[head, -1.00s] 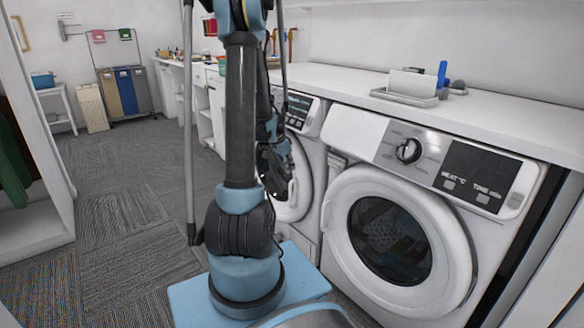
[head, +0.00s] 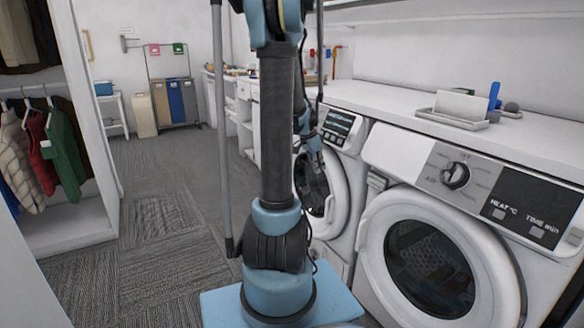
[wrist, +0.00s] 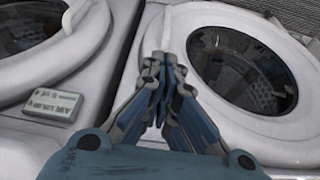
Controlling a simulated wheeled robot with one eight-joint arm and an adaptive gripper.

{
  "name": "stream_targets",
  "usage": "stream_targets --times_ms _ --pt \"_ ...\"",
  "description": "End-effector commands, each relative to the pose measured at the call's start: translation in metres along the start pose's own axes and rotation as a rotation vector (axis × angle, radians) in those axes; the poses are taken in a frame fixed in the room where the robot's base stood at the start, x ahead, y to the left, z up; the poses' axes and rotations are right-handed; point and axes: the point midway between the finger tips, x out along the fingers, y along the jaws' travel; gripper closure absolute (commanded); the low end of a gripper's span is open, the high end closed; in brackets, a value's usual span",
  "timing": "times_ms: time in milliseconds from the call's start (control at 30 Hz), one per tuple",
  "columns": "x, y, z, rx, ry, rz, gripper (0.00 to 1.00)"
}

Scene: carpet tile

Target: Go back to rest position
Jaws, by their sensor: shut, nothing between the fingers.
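My gripper (wrist: 162,62) shows in the wrist view with its fingers together and nothing between them. It is in front of two white front-loading machines, by the gap between their round doors. In the head view my arm stands upright in the middle, and the gripper end is partly hidden behind it, near the farther machine (head: 341,170). The nearer machine (head: 375,205) is at the right with its round door closed, and a dial and dark panel above it.
A white counter (head: 400,95) runs above the machines and bears a tray (head: 450,119) with a blue item. At the left is an open closet with hanging clothes (head: 62,150). Sorting bins (head: 175,100) stand at the back. The carpet floor (head: 165,190) between is clear.

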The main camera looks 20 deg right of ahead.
Motion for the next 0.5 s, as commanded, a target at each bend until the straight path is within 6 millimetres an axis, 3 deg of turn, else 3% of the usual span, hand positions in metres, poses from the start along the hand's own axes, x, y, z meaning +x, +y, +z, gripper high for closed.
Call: stream_targets --times_ms 267,500 --pt "-0.009 0.002 0.01 -0.036 -0.006 -0.009 1.0" --pt "-0.049 0.017 0.059 -0.219 -0.035 -0.054 1.0"
